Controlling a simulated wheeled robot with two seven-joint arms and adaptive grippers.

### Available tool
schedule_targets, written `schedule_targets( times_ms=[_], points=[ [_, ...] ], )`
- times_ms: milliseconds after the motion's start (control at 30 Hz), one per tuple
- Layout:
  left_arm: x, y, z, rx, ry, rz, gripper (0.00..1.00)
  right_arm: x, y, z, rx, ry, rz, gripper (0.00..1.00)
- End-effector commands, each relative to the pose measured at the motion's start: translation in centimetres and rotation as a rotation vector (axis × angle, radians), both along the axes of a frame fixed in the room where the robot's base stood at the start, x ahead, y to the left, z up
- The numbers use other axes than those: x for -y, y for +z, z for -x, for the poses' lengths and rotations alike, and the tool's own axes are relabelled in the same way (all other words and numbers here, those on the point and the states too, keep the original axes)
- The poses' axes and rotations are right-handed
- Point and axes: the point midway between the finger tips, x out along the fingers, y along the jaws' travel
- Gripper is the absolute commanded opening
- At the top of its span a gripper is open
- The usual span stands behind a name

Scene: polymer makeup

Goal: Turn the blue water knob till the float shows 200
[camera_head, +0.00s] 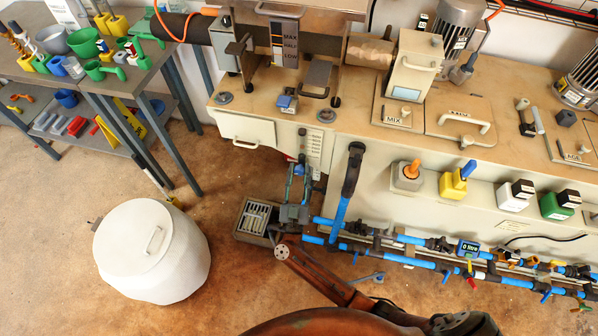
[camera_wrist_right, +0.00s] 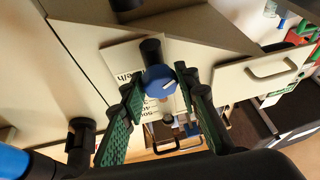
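The blue water knob (camera_wrist_right: 160,78) shows in the right wrist view, round with a pale mark, in front of a light panel. My right gripper (camera_wrist_right: 157,82) is open, with its green-padded fingers on both sides of the knob. The right finger's tip is very close to it; I cannot tell if it touches. In the head view my right gripper (camera_head: 296,188) is at the cabinet's front, below a numbered scale panel (camera_head: 315,146). The scale's float reading is too small to tell. My left gripper is not in view.
Blue pipes (camera_head: 425,260) with valves and a meter reading 0 litre (camera_head: 468,249) run right of the gripper. A white lidded drum (camera_head: 152,250) stands on the floor at left. A grey grated box (camera_head: 258,218) is beside the gripper. Floor between drum and cabinet is mostly clear.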

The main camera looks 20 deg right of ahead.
Motion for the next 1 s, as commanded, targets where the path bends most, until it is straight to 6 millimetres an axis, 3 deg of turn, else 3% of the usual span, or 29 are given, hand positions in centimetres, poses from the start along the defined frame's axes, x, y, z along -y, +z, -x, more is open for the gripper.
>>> schedule_targets(
  times_ms=[367,533,700,1000],
  points=[
    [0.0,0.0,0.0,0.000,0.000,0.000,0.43,0.0,0.0,0.0,0.000,0.001,0.000,0.02],
    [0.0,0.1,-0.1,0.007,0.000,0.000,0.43,0.0,0.1,0.0,0.018,-0.003,-0.030,0.02],
    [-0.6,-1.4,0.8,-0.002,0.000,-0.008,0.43,-0.2,-0.1,0.0,0.082,-0.003,-0.132,0.02],
    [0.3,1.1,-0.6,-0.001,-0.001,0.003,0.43,-0.1,-0.2,0.0,0.211,0.000,-0.318,0.02]
  ],
)
